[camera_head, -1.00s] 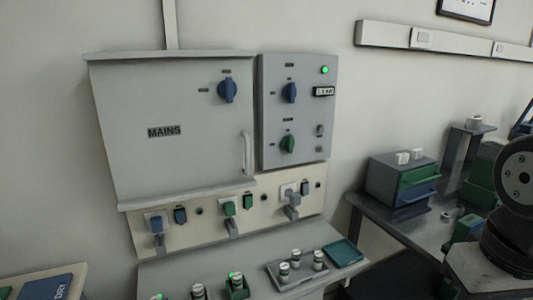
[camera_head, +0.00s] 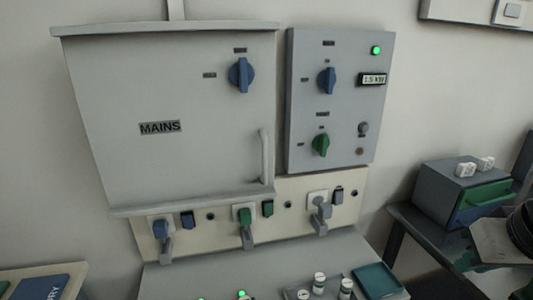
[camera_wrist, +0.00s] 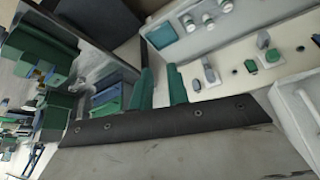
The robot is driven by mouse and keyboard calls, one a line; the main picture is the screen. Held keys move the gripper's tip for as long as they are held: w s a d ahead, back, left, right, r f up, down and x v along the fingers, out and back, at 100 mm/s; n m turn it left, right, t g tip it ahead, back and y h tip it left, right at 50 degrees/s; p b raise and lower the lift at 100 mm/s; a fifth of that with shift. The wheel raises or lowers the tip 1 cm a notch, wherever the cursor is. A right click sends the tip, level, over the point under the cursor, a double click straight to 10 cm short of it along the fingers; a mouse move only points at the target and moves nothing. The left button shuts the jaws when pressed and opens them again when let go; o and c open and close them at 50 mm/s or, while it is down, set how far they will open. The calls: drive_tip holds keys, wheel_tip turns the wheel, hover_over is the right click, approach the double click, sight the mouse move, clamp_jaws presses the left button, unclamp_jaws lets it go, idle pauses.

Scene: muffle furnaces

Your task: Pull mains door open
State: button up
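The grey mains door (camera_head: 190,75), with a MAINS label and a blue knob (camera_head: 241,75), fills the upper left of the head view and looks closed. Its pale vertical bar handle (camera_head: 264,156) is near the door's lower right corner. In the wrist view, a pale handle (camera_wrist: 304,105) on a light panel shows at the right edge. My gripper (camera_wrist: 160,82) shows in the wrist view as two green fingers with a gap between them. It is open and empty, apart from the handle. The head view does not show the gripper.
A control box (camera_head: 337,100) with blue and green knobs and a lit green lamp is right of the door. Sockets with plugs line the panel (camera_head: 285,220) below. A side table holds a drawer box (camera_head: 448,190). A teal tray (camera_head: 377,280) lies on the bench.

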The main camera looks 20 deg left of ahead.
drive_tip(key=w+a+n+t+y, duration=0.2)
drive_tip(key=w+a+t+y, duration=0.1)
drive_tip(key=w+a, duration=0.6)
drive_tip(key=n+t+y, duration=0.4)
drive_tip(key=t+y, duration=0.1)
drive_tip(key=y, duration=0.3)
approach(266, 158)
drive_tip(key=x, duration=1)
drive_tip(key=shift+w+a, duration=0.25)
clamp_jaws()
